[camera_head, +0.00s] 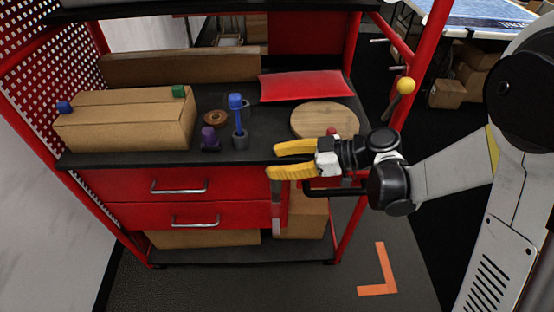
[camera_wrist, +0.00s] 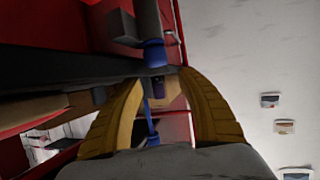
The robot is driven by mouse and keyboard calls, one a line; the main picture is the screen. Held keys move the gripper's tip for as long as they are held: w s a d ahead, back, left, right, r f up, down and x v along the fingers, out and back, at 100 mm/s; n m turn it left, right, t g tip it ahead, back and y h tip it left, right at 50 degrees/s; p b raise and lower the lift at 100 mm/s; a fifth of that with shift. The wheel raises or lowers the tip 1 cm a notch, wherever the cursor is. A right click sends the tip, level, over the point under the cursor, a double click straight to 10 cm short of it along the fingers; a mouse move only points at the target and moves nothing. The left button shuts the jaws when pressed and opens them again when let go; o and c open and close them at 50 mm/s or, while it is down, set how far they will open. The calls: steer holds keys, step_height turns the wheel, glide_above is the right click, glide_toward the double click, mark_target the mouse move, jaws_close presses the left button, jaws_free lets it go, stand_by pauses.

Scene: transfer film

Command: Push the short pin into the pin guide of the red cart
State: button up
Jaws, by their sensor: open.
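The red cart (camera_head: 130,187) fills the middle of the head view. My gripper (camera_head: 272,162) is at the front right edge of its dark top, with its two yellow fingers apart. In the wrist view my gripper (camera_wrist: 157,78) is also open, and a blue rod-like part (camera_wrist: 152,132) shows between the fingers; I cannot tell if they touch it. Beyond it are a blue sleeve-like part (camera_wrist: 153,55) and a dark grey block (camera_wrist: 124,28). A grey upright part (camera_head: 277,218) hangs below the fingers. I cannot tell which part is the short pin or its guide.
An orange corner mark (camera_head: 378,290) lies on clear floor.

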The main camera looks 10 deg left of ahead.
steer(key=shift+d, duration=0.15)
steer(key=v, duration=1.1)
steer(key=shift+d+r, duration=0.2)
steer(key=shift+d, duration=0.15)
steer(key=shift+s, duration=0.1)
steer(key=s+d+r+m+t+h, duration=0.1)
steer(key=s+d+m+t+h, duration=0.2)
steer(key=d+m, duration=0.6)
steer(key=s+d+r+m+t+h, duration=0.1)
steer(key=s+d+m+t+h, duration=0.2)
steer(key=s+d+m+h, duration=0.5)
steer(key=d+h, duration=0.1)
steer(key=h, duration=0.1)
steer(key=shift+s+m+t+h, duration=0.2)
steer(key=shift+m+t+h, duration=0.1)
steer(key=shift+m+t, duration=0.1)
steer(key=shift+r, duration=0.15)
